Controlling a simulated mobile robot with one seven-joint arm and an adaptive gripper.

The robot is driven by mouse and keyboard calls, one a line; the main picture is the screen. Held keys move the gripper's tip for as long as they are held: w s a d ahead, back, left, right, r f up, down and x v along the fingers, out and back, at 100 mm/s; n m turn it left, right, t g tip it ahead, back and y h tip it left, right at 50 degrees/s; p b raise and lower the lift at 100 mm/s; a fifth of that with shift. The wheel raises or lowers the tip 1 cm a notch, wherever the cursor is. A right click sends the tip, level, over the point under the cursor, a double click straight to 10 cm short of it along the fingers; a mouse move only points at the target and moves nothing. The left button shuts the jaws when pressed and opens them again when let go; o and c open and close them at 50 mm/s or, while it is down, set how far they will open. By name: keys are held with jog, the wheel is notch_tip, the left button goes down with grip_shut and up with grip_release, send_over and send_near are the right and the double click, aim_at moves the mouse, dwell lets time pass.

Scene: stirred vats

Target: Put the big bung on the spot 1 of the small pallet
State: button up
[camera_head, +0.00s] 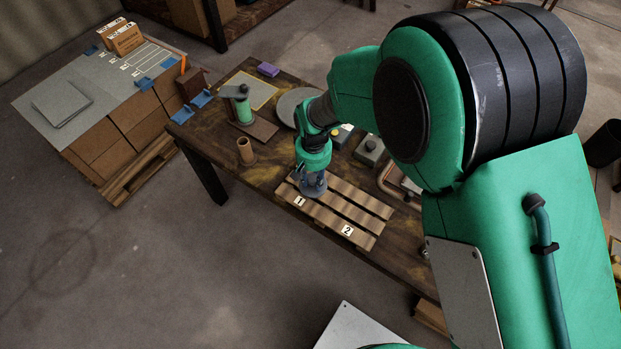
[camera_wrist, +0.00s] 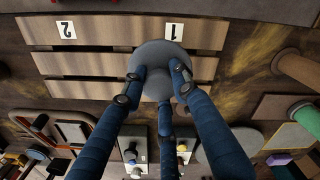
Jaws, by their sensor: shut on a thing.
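The big bung (camera_head: 314,192), a round grey disc with a knob, is in my gripper (camera_head: 312,182). In the wrist view the bung (camera_wrist: 163,52) sits between the blue fingers of my gripper (camera_wrist: 160,82), which are shut on its knob. The small pallet (camera_head: 346,207) is a slatted wooden one on the table, and it also shows in the wrist view (camera_wrist: 100,32). The bung is over its left end, close beside the label of spot 1 (camera_head: 300,201). I cannot tell whether the bung touches the slats. The label of spot 2 (camera_head: 347,230) is clear.
The dark wooden table (camera_head: 215,143) holds a brown open cylinder (camera_head: 245,151), a green cylinder (camera_head: 242,108), a purple block (camera_head: 268,69) and a grey box (camera_head: 370,150). Stacked cartons (camera_head: 107,142) stand on a pallet at the left. The pallet's right part is bare.

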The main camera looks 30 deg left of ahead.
aim_at(311, 178)
jog(key=shift+w+a+f, duration=0.1)
jog(key=shift+w+a, duration=0.85)
jog(key=shift+a, duration=0.2)
jog(key=shift+f, duration=0.1)
jog(key=shift+f+b, duration=0.6)
jog(key=shift+f, duration=1.1)
jog(key=shift+f, duration=0.15)
jog(key=o, duration=1.1)
jog(key=shift+o, duration=0.2)
jog(key=shift+r, duration=0.2)
notch_tip(311, 178, up, 12)
jog(key=p, duration=0.2)
